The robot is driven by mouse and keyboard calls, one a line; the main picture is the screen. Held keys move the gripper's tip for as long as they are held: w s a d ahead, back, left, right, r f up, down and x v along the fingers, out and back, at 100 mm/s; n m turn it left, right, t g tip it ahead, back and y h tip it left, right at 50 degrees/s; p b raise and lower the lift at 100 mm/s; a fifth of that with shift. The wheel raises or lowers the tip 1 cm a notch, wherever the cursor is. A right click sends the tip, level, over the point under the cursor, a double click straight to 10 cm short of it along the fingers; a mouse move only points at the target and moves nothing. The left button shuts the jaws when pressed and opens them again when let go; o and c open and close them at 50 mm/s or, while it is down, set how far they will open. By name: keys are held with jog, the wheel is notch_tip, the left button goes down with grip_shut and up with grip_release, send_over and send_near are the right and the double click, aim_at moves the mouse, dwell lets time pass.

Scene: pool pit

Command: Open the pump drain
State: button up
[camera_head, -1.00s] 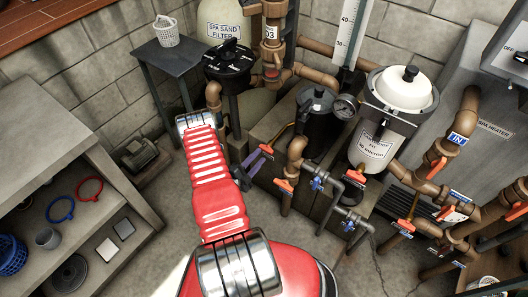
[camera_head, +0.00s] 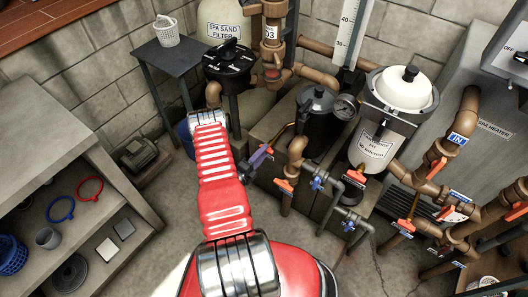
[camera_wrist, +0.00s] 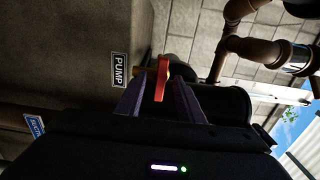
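The orange-red valve handle (camera_head: 268,149) sits at the end of a brass stem low beside the black pump (camera_head: 318,120). In the wrist view the handle (camera_wrist: 162,78) stands upright between the two purple fingers, beside a PUMP label (camera_wrist: 119,70). My gripper (camera_head: 262,155) is at the handle. In the wrist view my gripper (camera_wrist: 160,92) is open, with the fingers on either side of the handle and a visible gap to each. My red arm hides part of the floor and wall base.
Brown pipes with other orange handles (camera_head: 284,185) and small blue valves (camera_head: 317,184) stand close to the right. A shelf unit (camera_head: 60,160) is at the left, and a dark table (camera_head: 180,58) with a white basket is behind.

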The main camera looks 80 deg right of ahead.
jog(key=shift+d, duration=0.15)
jog(key=shift+v, duration=2)
jog(key=shift+m, duration=0.3)
jog(key=m, duration=1.7)
jog(key=shift+m, duration=0.3)
